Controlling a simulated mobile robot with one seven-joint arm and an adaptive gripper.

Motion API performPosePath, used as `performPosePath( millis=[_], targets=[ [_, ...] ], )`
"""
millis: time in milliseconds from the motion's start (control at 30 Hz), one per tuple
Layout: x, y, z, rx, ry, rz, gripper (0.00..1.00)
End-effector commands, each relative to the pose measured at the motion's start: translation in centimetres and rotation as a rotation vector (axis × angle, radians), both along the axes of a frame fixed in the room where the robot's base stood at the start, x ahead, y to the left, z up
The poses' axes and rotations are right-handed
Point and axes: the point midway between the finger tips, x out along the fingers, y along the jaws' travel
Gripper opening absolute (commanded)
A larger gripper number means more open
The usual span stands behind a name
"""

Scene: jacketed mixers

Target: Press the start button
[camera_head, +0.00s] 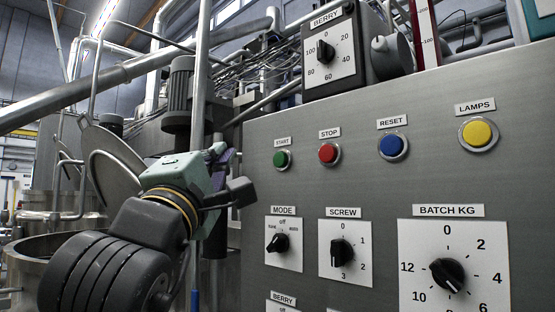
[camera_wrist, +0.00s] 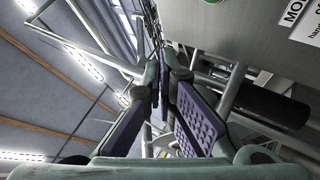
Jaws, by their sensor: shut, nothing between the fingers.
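The green start button (camera_head: 282,159) is on the grey panel (camera_head: 375,100), under the START label, at the left of the top row of buttons. In the wrist view a sliver of green, seemingly the start button (camera_wrist: 187,2), shows at the top edge. My gripper (camera_head: 220,152) is left of the start button in the head view, apart from it and near the panel's left edge. Its fingers also show in the wrist view (camera_wrist: 164,68), with dark purple pads. They are shut and hold nothing.
The red stop button (camera_head: 328,153), blue reset button (camera_head: 392,147) and yellow lamps button (camera_head: 479,134) continue the row. Mode (camera_head: 279,243), screw (camera_head: 342,252) and batch dials (camera_head: 448,275) sit below. A berry dial box (camera_head: 335,55) stands above. Pipes and vessels crowd the left.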

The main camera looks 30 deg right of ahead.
Motion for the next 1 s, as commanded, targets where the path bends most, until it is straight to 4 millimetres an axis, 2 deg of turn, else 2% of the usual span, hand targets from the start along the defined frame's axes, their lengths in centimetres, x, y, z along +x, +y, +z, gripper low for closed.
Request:
performPosePath(
  millis=[500, 700, 1000],
  targets=[
    [2.3, -6.4, 0.0, -0.001, 0.001, -0.003, 0.00],
    [2.7, -7.3, 0.0, 0.000, -0.001, -0.001, 0.00],
    [2.7, -7.4, 0.0, 0.000, -0.001, 0.001, 0.00]
  ],
)
